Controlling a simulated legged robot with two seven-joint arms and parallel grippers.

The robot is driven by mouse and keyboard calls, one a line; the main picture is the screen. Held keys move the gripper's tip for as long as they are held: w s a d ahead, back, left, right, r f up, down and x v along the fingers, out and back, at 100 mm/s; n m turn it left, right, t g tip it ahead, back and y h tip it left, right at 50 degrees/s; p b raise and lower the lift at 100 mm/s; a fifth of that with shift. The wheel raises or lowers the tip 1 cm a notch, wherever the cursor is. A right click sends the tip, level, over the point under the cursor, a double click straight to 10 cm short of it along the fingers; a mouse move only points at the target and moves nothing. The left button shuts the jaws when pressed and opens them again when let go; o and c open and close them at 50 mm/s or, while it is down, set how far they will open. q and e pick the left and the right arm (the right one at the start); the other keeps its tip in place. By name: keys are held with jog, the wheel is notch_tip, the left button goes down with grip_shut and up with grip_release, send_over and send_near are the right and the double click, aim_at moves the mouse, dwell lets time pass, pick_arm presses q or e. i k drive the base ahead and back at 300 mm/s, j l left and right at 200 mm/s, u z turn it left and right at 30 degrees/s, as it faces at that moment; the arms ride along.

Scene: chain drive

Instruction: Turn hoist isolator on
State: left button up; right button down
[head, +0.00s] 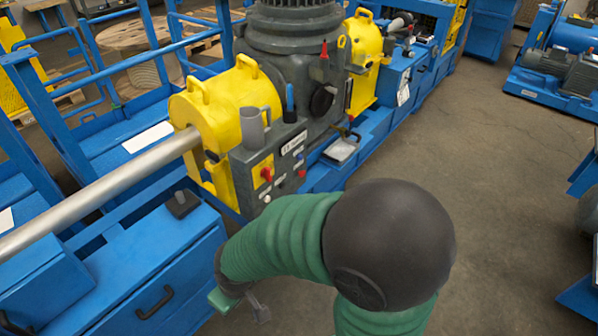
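A red rotary knob (266,174) on a yellow plate (261,183) sits on the front of a grey control box (240,170); it looks like the isolator, but no readable label confirms this. The knob's exact setting is too small to tell. My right arm comes in from the bottom. Its gripper (240,304) hangs below and in front of the box, well apart from the knob. A green part and a grey finger-like part show there, but the finger gap is unclear. My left gripper is not in view.
The box carries small buttons, a red one (301,173) among them, and a grey cup (252,128) on top. A steel shaft (100,195) runs left from a yellow guard (213,110).

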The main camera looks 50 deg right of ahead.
aim_at(267, 172)
jog(key=z, duration=1.55)
jog(key=i+l+u, duration=0.1)
jog(key=i, duration=0.3)
jog(key=i+l, duration=0.2)
jog(key=i, duration=0.2)
jog(key=i+l+u, duration=0.15)
jog(key=i, duration=0.2)
